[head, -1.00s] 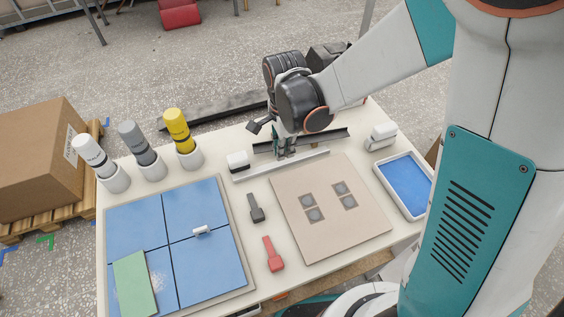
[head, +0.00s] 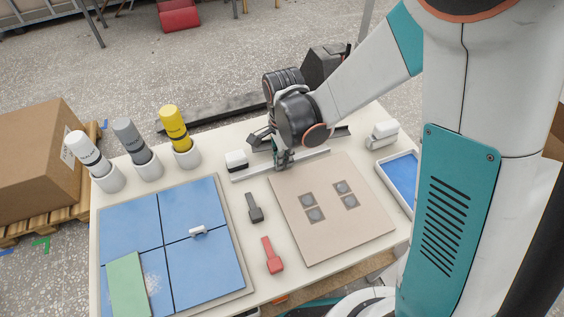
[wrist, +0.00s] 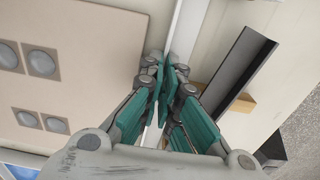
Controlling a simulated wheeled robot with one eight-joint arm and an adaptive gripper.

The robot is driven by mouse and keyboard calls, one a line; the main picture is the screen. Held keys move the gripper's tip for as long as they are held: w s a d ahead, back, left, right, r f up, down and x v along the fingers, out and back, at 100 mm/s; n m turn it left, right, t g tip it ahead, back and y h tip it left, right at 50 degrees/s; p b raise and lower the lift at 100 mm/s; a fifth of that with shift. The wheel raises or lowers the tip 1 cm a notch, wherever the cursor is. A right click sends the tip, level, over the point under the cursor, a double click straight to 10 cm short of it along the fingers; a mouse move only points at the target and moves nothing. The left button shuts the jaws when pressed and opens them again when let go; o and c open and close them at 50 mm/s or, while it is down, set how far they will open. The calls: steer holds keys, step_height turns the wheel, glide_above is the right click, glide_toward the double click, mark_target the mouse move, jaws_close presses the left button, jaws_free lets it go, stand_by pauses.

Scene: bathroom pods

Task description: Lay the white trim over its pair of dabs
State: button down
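The white trim (head: 242,175) is a long narrow strip lying along the back of the table, behind the beige board (head: 372,234). My gripper (head: 283,160) points down over its middle. In the wrist view the teal-padded fingers (wrist: 166,82) are close together, with the white trim (wrist: 189,24) running between them; they look shut on it, the contact partly hidden. The board carries two pairs of grey square patches with round dabs, a left pair (head: 312,207) and a right pair (head: 346,195); dabs also show in the wrist view (wrist: 41,63).
A dark trim (wrist: 240,65) lies close behind the white one, on a wooden block. A blue tray (head: 400,180) stands right. Grey and red tools (head: 272,254) lie left of the board, beside blue tiles (head: 190,205).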

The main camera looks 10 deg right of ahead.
step_height(320, 180, up, 20)
steer(key=p, duration=1.4)
